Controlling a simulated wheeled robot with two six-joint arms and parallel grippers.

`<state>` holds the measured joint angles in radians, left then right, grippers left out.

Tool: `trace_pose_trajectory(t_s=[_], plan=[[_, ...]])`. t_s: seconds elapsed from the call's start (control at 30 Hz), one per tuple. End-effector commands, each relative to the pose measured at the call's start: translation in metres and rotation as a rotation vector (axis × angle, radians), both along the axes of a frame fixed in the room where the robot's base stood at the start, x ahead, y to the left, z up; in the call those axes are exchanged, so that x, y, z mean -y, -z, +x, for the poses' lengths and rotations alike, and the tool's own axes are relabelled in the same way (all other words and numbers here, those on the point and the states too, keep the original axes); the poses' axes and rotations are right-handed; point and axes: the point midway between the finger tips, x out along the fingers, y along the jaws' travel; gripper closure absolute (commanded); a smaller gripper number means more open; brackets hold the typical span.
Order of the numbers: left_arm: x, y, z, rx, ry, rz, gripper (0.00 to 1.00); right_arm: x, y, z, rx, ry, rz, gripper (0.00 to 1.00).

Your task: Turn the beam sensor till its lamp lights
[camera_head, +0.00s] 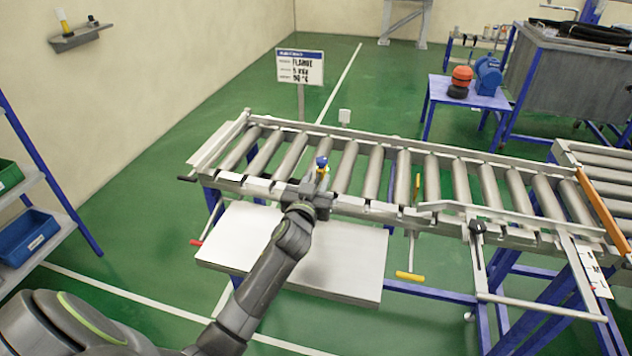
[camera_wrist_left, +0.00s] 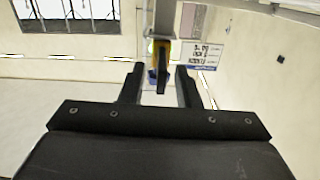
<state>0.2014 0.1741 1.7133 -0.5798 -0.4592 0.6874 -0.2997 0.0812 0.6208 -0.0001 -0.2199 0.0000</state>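The beam sensor (camera_head: 321,164) is a small blue and yellow piece on a bracket at the near rail of the roller conveyor. In the left wrist view the sensor (camera_wrist_left: 158,52) shows yellow on top, with blue and black parts below. My left gripper (camera_head: 318,183) is at the near rail, right at the sensor. In the left wrist view its fingers (camera_wrist_left: 159,70) are apart, with the sensor between or just beyond the tips and a gap on each side. I see no lit lamp; the lamp cannot be made out. My right gripper is not in view.
The roller conveyor (camera_head: 402,160) runs to the right. A white panel (camera_head: 345,262) lies below my left arm. A sign (camera_head: 300,68) stands behind. A blue table (camera_head: 468,97) holds an orange-black item and a blue one.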

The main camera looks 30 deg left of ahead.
Motion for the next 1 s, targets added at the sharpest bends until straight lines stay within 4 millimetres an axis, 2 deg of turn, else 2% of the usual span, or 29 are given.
trace_pose_trajectory(t_s=[0.27,0.47,1.0], plan=[[0.0,0.001,-0.001,-0.001,-0.001,0.0,0.71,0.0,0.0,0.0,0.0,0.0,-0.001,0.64],[0.004,0.002,-0.019,-0.002,-0.001,-0.001,0.71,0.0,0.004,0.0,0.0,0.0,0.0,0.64],[0.029,0.002,-0.122,-0.002,-0.002,-0.006,0.71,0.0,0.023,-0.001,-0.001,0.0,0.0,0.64]])
